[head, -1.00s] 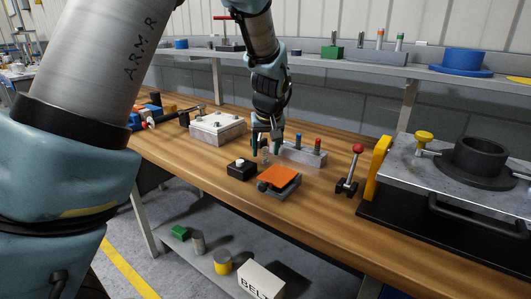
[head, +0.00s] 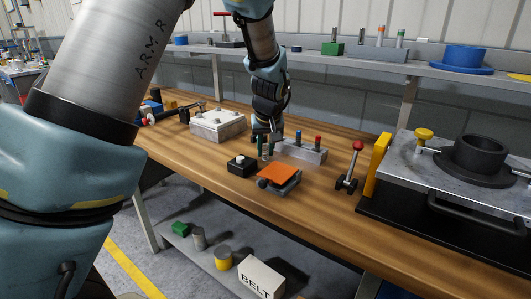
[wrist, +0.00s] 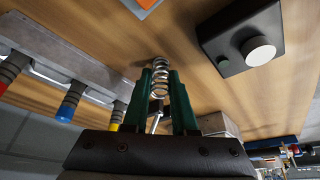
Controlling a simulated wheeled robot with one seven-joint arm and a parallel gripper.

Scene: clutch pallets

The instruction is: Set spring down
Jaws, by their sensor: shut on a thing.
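My gripper (head: 264,147) is low over the wooden bench, between the black box and the grey block with coloured pegs. In the wrist view its two dark green fingers (wrist: 161,86) are shut on a silver coil spring (wrist: 159,66). In the head view the fingers hide the spring.
The black box with a white button (head: 241,166) and an orange-topped block (head: 279,177) are close in front. The grey peg block (head: 302,152) is just right. A pale box (head: 217,125) stands to the left, and a red-knobbed lever (head: 349,168) to the right.

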